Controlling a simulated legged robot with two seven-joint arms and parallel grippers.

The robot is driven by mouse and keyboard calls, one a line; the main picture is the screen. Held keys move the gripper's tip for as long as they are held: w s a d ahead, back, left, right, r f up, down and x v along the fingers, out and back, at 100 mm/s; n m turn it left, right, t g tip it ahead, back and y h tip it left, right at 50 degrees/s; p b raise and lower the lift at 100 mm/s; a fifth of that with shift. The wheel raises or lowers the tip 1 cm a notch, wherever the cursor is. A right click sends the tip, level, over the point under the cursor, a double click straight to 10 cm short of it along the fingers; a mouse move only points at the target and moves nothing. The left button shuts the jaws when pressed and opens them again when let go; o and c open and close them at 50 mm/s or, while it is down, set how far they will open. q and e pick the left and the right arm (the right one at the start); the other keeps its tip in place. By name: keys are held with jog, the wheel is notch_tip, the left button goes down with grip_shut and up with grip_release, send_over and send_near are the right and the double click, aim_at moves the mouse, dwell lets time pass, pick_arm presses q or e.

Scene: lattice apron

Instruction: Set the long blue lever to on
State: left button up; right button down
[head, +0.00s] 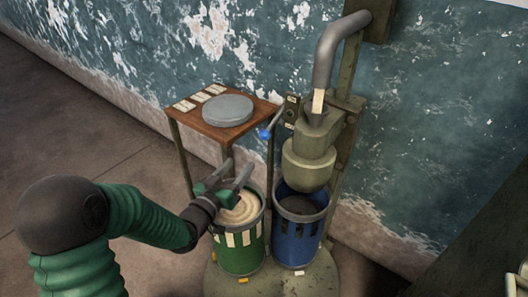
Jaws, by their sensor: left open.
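The lever (273,124) is a thin shaft ending in a small blue ball. It is on the left side of the grey-green machine (308,160), beside the wooden shelf, and slants down to the left from a small plate with pale labels. The labels are too small to read. My left gripper (238,168) is open, its fingers pointing up and away over the green bin, below and left of the blue ball and apart from it. Nothing shows between its fingers. My right gripper is not in view.
A green bin (240,257) with pale contents and a blue bin (297,249) with dark contents stand on a round base (318,281). A wooden shelf (236,128) carries a grey round lid (228,110). A grey pipe (326,52) enters the machine from above. Floor lies open at left.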

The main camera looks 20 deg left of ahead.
aim_at(262, 138)
pick_arm(q)
jog(key=w+d, duration=0.1)
jog(key=w, duration=0.4)
jog(key=w+b, duration=0.1)
jog(key=w, duration=0.4)
jog(key=w+d+b, duration=0.1)
jog(key=w, duration=0.4)
jog(key=shift+w+d+r, duration=0.25)
jog(key=shift+w+d, duration=0.05)
jog(key=shift+d, duration=0.05)
jog(key=shift+w+d, duration=0.15)
jog(key=shift+w, duration=0.25)
jog(key=shift+r, duration=0.1)
grip_shut()
